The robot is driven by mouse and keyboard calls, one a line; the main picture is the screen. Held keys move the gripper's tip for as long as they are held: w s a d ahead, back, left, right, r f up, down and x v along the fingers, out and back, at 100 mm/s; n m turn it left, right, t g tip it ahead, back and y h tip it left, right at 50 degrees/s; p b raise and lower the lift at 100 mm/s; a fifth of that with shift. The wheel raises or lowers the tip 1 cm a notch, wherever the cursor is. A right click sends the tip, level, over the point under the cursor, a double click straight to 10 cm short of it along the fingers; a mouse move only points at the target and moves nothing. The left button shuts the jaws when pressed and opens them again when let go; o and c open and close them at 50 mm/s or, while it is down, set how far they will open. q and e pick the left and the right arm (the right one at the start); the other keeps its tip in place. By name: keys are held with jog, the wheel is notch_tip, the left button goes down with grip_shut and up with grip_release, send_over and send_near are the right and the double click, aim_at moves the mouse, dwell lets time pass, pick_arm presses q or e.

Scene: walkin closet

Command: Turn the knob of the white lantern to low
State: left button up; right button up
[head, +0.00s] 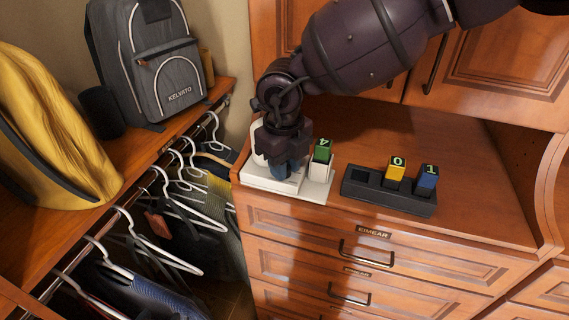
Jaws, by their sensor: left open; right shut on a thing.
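A white object with a low base (262,184) sits at the left end of the wooden dresser top. It may be the white lantern, but my arm covers much of it and I cannot make out a knob. My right gripper (283,170) comes down over it, with its fingers shut around a dark blue piece (280,173) just above the base. Whether that piece touches the base is hard to tell. A green-topped block (322,152) marked 4 stands close to the gripper's right. My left gripper is not in view.
A black rack (390,199) holds a yellow block (395,168) and a blue block (427,178), with an empty slot at its left. Cabinet doors (487,68) stand above. A grey backpack (165,75) and hanging clothes lie left. The dresser top behind the rack is clear.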

jog(key=shift+f+m+b, duration=0.15)
jog(key=shift+m+b, duration=0.5)
jog(key=shift+m, duration=0.75)
jog(key=shift+r, duration=0.2)
jog(key=o, duration=0.9)
jog(key=shift+o, duration=0.2)
notch_tip(320, 180, up, 11)
jog(key=b, duration=0.1)
jog(key=shift+a+f, duration=0.1)
